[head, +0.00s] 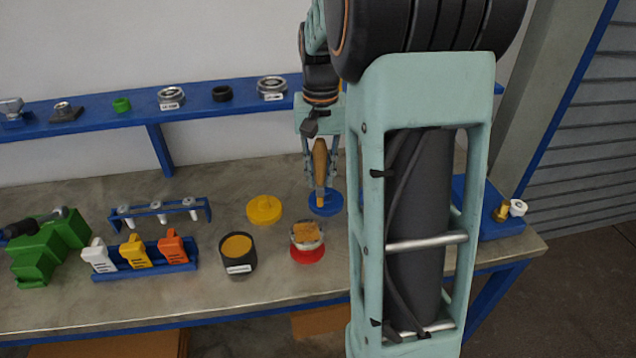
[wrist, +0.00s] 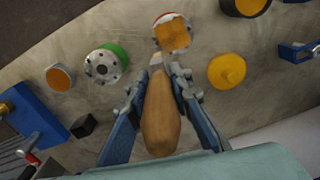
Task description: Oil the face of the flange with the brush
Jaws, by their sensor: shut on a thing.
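My gripper (head: 319,170) is shut on the brush, by its wooden handle (wrist: 160,115). In the wrist view the brush's pale tip points up the picture, between two flanged vessels; its height above the table is unclear. The green-rimmed vessel (wrist: 106,66) has a bare grey flange face with bolt holes; my arm hides it in the head view. The red-based vessel (head: 306,252) has an orange-brown square (wrist: 172,35) over its face. A black pot (head: 238,262) with amber contents stands left of it in the head view.
A yellow disc (head: 264,210) and a blue disc (head: 326,203) lie on the workbench (head: 180,300). A blue rack (head: 150,262) with coloured clips and a green vise-like block (head: 48,250) stand left. In the wrist view, another orange-faced round piece (wrist: 60,77) and a black cube (wrist: 84,125) sit left.

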